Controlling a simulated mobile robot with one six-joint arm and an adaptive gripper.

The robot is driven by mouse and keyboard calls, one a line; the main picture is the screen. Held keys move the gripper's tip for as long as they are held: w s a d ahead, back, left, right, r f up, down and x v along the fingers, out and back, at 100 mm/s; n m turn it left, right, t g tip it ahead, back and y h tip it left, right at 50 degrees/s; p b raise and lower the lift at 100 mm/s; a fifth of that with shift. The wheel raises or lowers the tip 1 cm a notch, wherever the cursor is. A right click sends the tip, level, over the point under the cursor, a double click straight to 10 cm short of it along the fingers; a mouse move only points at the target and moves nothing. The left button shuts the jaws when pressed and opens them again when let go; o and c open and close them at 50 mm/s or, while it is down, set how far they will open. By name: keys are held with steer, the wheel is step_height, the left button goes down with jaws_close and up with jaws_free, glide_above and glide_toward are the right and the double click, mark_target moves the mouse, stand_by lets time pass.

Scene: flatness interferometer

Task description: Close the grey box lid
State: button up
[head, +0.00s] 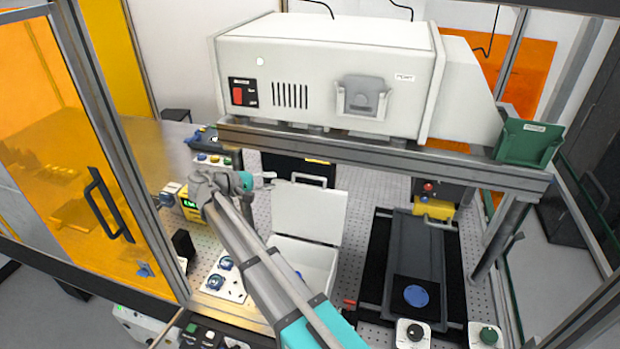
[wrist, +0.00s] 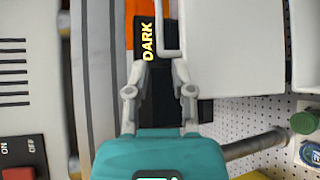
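The grey box (head: 318,262) stands on the perforated bench under the instrument, with a blue item partly visible inside. Its pale lid (head: 308,212) stands open, raised at the back, with a bar handle (head: 309,180) at its upper edge. My gripper (head: 270,179) is at the upper left of the lid. In the wrist view my gripper (wrist: 161,68) has its two fingers apart with nothing between the pads. The lid (wrist: 235,50) fills the right there, and its handle (wrist: 168,50) lies near the right fingertip. Contact cannot be told.
A large white instrument (head: 320,75) sits on a grey beam (head: 380,155) above the box. A black panel with DARK lettering (wrist: 148,42) is behind the lid. A dark slide (head: 420,250) with a blue disc stands right of the box. Blue-knobbed sockets (head: 222,275) are at left.

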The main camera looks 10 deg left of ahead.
mark_target(308, 177)
steer(key=b+x, duration=0.3)
steer(key=x, duration=1)
steer(key=shift+w+d+f, duration=0.1)
steer(key=shift+d+f, duration=0.05)
steer(key=shift+d, duration=0.1)
jaws_close()
